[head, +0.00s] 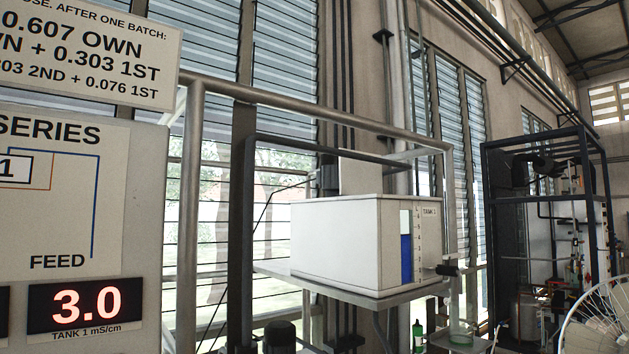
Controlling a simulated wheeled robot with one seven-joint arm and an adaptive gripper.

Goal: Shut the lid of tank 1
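Tank 1 (345,245) is a white box on a shelf right of the picture's middle, seen from a front corner. Its right face carries a "TANK 1" label and a level strip (406,258), blue in its lower part. A pale flat panel (363,173) stands upright above the tank's top edge; it looks like the lid, raised. Its hinge and the tank's inside are hidden from this low view. A dark tap (447,270) is at the tank's lower right. My gripper is not in view.
A grey pipe frame (320,115) runs around and above the tank, with a dark post (241,220) to its left. A sign panel with a red "3.0" display (74,304) fills the left. A dark equipment rack (545,230) and wire wheel (600,315) are at right.

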